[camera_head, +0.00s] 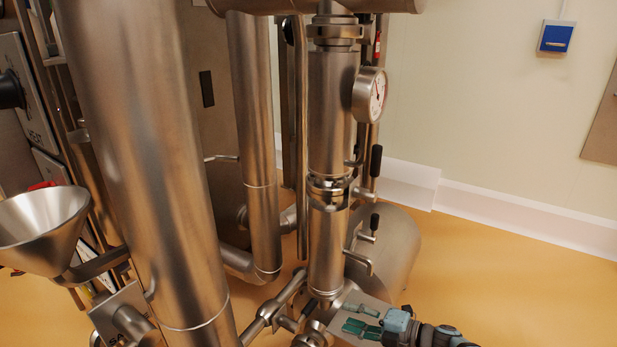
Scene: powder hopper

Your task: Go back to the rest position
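My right gripper (356,319) is at the bottom edge, right of centre, with its teal fingers pointing left. The fingers are apart and I see nothing held between them. It appears in front of the lower pipework and a grey metal surface; I cannot tell how close it is to them. My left gripper is not in view. The steel funnel-shaped hopper (40,226) stands at the left on a bracket, clear of my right gripper.
A thick steel column (150,150) and a thinner pipe (254,130) fill the left and middle. A vertical pipe with a round gauge (375,95) stands beside a horizontal cylinder (392,250). The orange floor (520,285) at the right is clear. A blue box (556,37) hangs on the wall.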

